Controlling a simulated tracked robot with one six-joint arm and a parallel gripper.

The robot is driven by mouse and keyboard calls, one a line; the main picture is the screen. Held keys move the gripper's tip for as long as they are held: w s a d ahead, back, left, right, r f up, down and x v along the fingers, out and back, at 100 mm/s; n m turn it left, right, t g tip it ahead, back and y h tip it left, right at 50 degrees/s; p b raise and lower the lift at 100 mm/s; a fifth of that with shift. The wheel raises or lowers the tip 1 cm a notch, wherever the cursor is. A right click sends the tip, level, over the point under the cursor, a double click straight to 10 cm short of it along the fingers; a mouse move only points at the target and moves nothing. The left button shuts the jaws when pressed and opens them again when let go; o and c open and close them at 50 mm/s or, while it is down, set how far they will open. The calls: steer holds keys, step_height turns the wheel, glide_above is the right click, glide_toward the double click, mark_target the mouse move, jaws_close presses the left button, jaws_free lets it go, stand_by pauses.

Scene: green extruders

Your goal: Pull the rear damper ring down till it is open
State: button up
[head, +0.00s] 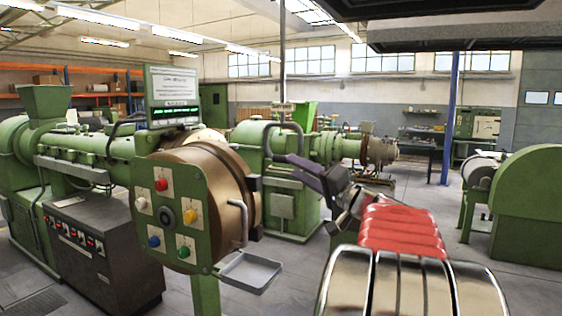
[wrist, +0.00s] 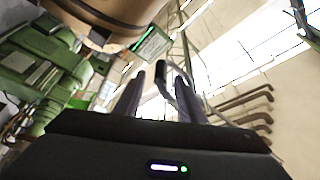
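A dark grey bent loop (head: 284,124) hangs below a thin vertical rod in the head view, right of the green control panel. I take it for the damper ring, but cannot tell whether it is the rear one. In the wrist view, the loop (wrist: 178,68), with a black end, shows between and beyond the fingertips. My gripper (head: 297,164) is close to its lower right side. In the wrist view the two fingers (wrist: 158,88) stand apart, so my gripper is open. I cannot tell whether a finger touches the loop. The damper itself is not identifiable.
A brass extruder head (head: 225,165) with a button panel (head: 173,240), a pale handle (head: 241,222) and a metal tray (head: 252,271) stand left of my arm. A lit display (head: 172,97) is above. Several brown curved pipes (wrist: 248,97) show at right in the wrist view.

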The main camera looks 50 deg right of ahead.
mark_target(283, 161)
steer(key=x, duration=0.7)
steer(key=shift+f, duration=0.1)
steer(key=c, duration=0.9)
steer(key=shift+s, duration=0.1)
jaws_close()
steer(key=shift+d+f, duration=0.1)
